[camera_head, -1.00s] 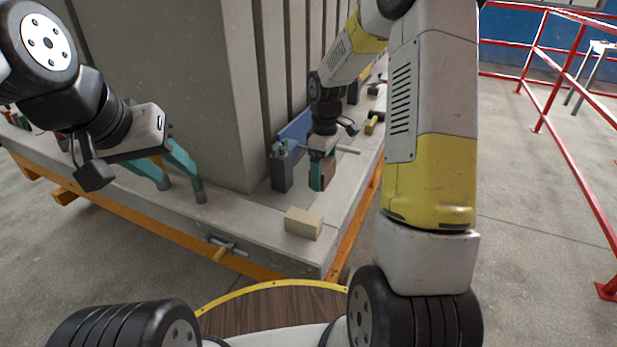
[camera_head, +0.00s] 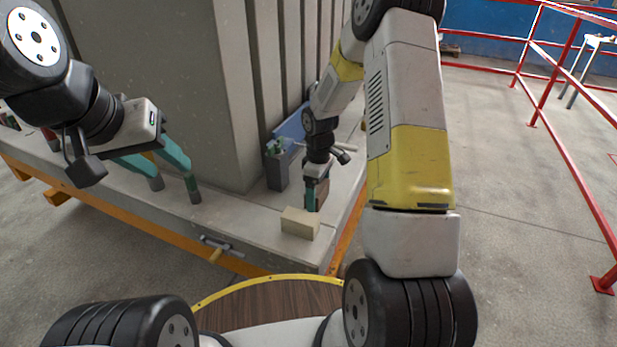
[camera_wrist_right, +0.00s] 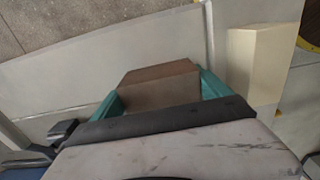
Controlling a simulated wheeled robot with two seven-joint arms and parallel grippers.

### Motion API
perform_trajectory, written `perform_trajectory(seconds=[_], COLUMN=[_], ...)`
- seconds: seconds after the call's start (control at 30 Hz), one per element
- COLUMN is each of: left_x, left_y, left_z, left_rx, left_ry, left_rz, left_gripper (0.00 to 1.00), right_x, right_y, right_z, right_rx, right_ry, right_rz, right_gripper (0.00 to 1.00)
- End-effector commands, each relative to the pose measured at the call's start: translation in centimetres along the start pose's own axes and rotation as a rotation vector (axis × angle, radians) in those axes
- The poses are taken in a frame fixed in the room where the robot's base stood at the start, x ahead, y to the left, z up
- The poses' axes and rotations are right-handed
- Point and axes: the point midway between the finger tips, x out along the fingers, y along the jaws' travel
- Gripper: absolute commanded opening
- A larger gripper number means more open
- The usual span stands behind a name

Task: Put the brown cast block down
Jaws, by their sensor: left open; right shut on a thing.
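The brown cast block (camera_wrist_right: 160,84) is between the teal fingers of my right gripper (camera_wrist_right: 160,92) in the right wrist view. In the head view it shows partly behind the fingers of my right gripper (camera_head: 316,196), low over the mould's bed (camera_head: 262,222) near its front right corner. I cannot tell whether the block touches the bed. My left gripper (camera_head: 174,186) is open and empty, with its teal fingers apart, over the left part of the bed.
A pale cream block (camera_head: 300,222) lies just in front of the right gripper; it also shows at the right in the right wrist view (camera_wrist_right: 260,62). A grey box clamp (camera_head: 277,168) stands behind. A tall grey panel (camera_head: 160,80) rises at the left. Red railings stand at right.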

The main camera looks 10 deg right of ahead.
Motion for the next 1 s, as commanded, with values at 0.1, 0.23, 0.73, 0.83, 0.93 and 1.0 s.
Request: perform_trajectory(seconds=[0.1,0.23,0.73,0.83,0.93,1.0], left_x=[0.0,0.0,0.0,0.0,0.0,0.0], left_y=[0.0,0.0,0.0,0.0,0.0,0.0], left_z=[0.0,0.0,0.0,0.0,0.0,0.0], left_rx=[0.0,0.0,0.0,0.0,0.0,0.0], left_ry=[0.0,0.0,0.0,0.0,0.0,0.0], left_rz=[0.0,0.0,0.0,0.0,0.0,0.0], left_gripper=[0.43,0.43,0.43,0.43,0.43,0.43], right_x=[-0.1,0.3,-1.8,-3.9,-6.2,-7.7], right_y=[0.0,0.0,0.1,0.1,0.1,0.2], right_z=[0.0,0.0,-0.1,0.0,0.0,0.0], right_rx=[0.0,0.0,0.0,0.002,0.001,0.001], right_ry=[0.001,-0.001,0.002,0.003,0.003,0.003], right_rz=[0.001,-0.001,0.003,0.005,0.004,0.005], right_gripper=[0.32,0.89,1.0,1.0,1.0,1.0])
